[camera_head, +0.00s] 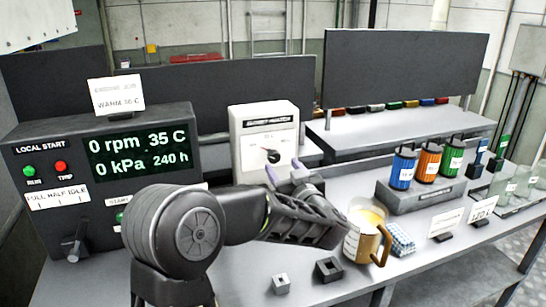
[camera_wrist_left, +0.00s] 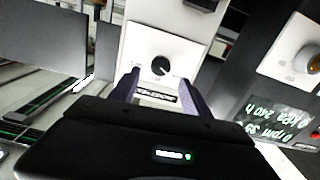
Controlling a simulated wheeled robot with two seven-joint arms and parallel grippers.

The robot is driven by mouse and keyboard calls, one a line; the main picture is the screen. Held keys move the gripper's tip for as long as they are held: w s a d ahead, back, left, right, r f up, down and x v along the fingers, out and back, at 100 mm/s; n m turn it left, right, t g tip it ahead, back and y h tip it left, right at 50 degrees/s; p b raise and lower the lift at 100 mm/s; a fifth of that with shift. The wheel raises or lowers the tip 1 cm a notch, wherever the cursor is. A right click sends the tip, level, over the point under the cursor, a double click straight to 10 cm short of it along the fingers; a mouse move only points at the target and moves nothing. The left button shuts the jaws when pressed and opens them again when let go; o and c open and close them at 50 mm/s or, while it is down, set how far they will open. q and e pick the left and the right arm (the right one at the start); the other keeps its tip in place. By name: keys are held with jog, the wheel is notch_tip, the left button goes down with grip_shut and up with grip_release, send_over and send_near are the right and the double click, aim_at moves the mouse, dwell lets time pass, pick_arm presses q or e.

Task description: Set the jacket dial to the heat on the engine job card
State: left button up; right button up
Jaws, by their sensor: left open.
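The jacket heater box (camera_head: 264,124) is a white panel standing behind the bench, with a round black dial (camera_head: 272,156) on its face. The dial also shows in the left wrist view (camera_wrist_left: 160,66), just beyond the fingertips. The engine job card (camera_head: 117,95) stands on top of the control panel and reads "WARM" with a small, blurred number in C. My left gripper (camera_head: 285,174) is just in front of and below the dial. In the left wrist view its two purple fingers (camera_wrist_left: 160,90) are apart, with nothing visible between them. My right gripper is not in view.
The control panel (camera_head: 70,150) at left displays 0 rpm, 35 C, 0 kPa and 240 h. A tan-handled jug (camera_head: 355,243) and a blue-checked block (camera_head: 401,238) stand right of my forearm. Coloured canisters sit in a grey rack (camera_head: 425,194). Small metal blocks (camera_head: 328,270) lie in front.

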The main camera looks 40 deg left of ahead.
aim_at(275, 158)
pick_arm(q)
jog(key=shift+p+x, duration=0.35)
jog(key=shift+x, duration=3.6)
jog(key=shift+f, duration=0.1)
jog(key=shift+c, duration=0.4)
grip_shut()
